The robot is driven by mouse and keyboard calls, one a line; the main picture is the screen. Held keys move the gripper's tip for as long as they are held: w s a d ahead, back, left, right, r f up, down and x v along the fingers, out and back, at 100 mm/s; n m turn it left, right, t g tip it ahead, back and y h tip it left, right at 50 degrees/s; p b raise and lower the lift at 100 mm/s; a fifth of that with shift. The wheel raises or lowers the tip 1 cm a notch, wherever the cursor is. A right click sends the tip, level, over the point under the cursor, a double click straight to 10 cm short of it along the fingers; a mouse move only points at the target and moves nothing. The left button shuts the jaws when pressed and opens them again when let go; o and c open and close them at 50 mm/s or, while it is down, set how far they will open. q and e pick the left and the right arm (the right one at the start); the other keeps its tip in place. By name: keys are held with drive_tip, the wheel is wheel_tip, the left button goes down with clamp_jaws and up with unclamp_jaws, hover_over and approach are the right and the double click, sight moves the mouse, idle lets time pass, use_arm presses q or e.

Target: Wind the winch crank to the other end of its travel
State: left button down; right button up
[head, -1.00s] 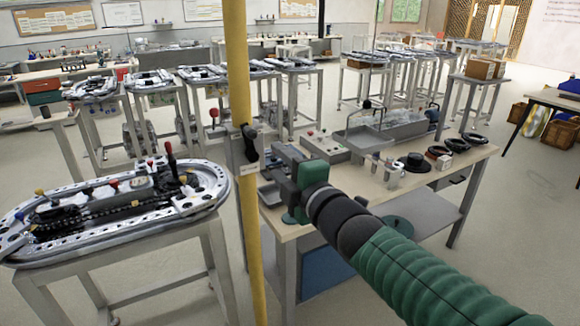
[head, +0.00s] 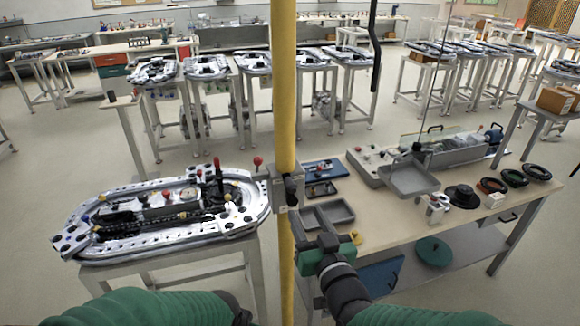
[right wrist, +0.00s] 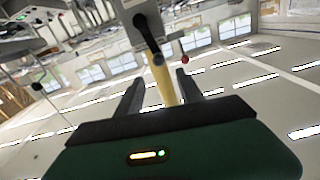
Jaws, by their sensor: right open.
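A yellow post (head: 285,90) stands upright in front of me and carries a grey box (head: 283,190), which looks like the winch. A black crank handle (head: 292,187) is on the box, and a red ball knob (head: 257,161) sticks out at its left. My right gripper (head: 312,232) is just below and right of the box, open and empty. In the right wrist view, its fingers (right wrist: 170,98) are spread with the post (right wrist: 163,78) showing between them. The black handle (right wrist: 150,38) is beyond the fingertips, apart from them. My left sleeve shows at bottom left; its gripper is out of frame.
An oval track on a stand (head: 165,215) is left of the post. A workbench (head: 380,230) with grey trays (head: 325,214), a control box (head: 370,165) and black rings is on the right. Bare floor (head: 60,160) lies beyond the track.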

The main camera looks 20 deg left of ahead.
sight(287, 180)
drive_tip(key=x, duration=0.2)
drive_tip(key=p+x, duration=0.1)
drive_tip(key=x, duration=0.1)
drive_tip(key=shift+w+a+r, duration=0.1)
drive_tip(key=shift+w+a, duration=0.05)
drive_tip(key=shift+a, duration=0.3)
drive_tip(key=x, duration=0.3)
drive_tip(key=p+x, duration=0.1)
drive_tip(key=x, duration=0.2)
drive_tip(key=d+p+x, duration=0.1)
drive_tip(key=x, duration=0.2)
drive_tip(key=shift+w+f, duration=0.3)
drive_tip(key=shift+w+a+r+p, duration=0.1)
drive_tip(key=shift+w+a+p, duration=0.15)
drive_tip(key=shift+w+p, duration=0.05)
drive_tip(key=shift+w+a, duration=0.15)
drive_tip(key=shift+a, duration=0.15)
drive_tip(key=shift+w+a, duration=0.15)
drive_tip(key=shift+c, duration=0.9)
clamp_jaws()
